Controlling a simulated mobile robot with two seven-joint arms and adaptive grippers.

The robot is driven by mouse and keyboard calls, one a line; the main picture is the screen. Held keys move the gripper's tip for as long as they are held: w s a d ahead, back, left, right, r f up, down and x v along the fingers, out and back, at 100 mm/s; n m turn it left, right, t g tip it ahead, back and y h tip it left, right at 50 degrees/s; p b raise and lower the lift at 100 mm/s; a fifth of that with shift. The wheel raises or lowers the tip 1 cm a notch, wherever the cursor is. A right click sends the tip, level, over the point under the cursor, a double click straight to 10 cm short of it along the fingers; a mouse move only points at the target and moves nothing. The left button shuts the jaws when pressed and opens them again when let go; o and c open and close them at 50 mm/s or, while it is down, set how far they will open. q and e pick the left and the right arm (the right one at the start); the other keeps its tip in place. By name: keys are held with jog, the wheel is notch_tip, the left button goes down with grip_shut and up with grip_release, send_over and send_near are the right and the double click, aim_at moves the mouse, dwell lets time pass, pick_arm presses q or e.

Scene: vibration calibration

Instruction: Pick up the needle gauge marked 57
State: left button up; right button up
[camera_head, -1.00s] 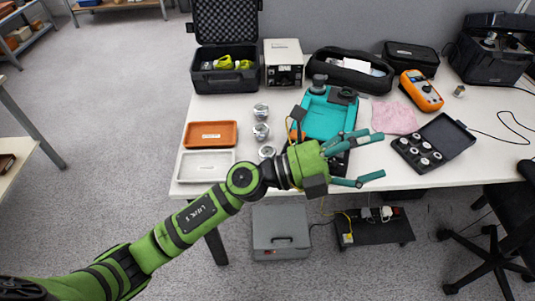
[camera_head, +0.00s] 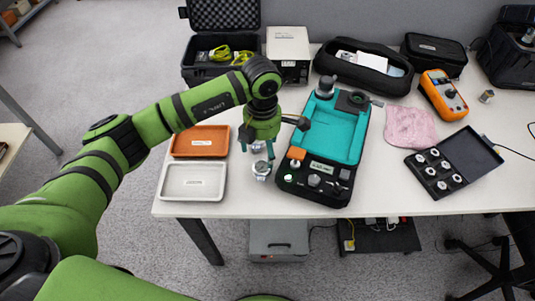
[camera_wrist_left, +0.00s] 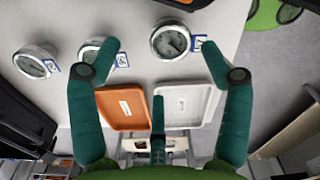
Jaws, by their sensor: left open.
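Three round silver needle gauges with small blue-edged tags stand on the white table. In the left wrist view they are the left gauge (camera_wrist_left: 36,62), the middle gauge (camera_wrist_left: 97,52) and the right gauge (camera_wrist_left: 171,40). I cannot read the tags, so I cannot tell which is 57. My left gripper (camera_head: 259,152) is open and points down over the gauges. In its wrist view the fingertips (camera_wrist_left: 156,46) spread around the right gauge's place, and one finger partly covers the middle gauge. In the head view the nearest gauge (camera_head: 262,170) shows below the fingers; the others are mostly hidden.
An orange tray (camera_head: 201,153) and a white tray (camera_head: 194,198) lie left of the gauges. A turquoise-topped device (camera_head: 340,128) stands close on the right. Further right are a pink cloth (camera_head: 411,139), an orange multimeter (camera_head: 443,94) and an open black case (camera_head: 470,150).

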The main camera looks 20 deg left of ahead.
aim_at(263, 166)
pick_arm(q)
jog(key=f, duration=0.1)
jog(key=s+f+p, duration=0.1)
jog(key=f, duration=0.1)
jog(key=shift+s+d+f+p, duration=0.1)
jog(key=shift+s+f+p, duration=0.2)
jog(key=shift+p, duration=0.1)
notch_tip(263, 166, down, 2)
jog(key=shift+w+f, duration=0.1)
jog(key=shift+f, duration=0.4)
jog(key=c, duration=1.4)
jog(key=shift+o, duration=0.2)
jog(key=shift+w, duration=0.1)
notch_tip(263, 166, up, 14)
jog(key=shift+p, duration=0.3)
pick_arm(e)
jog(key=shift+g, duration=0.4)
jog(key=shift+s+r, duration=0.4)
jog(key=shift+s, duration=0.4)
jog(key=shift+s+r, duration=0.35)
jog(key=shift+s, duration=0.4)
jog(key=shift+s+r, duration=0.4)
jog(key=shift+s, duration=0.4)
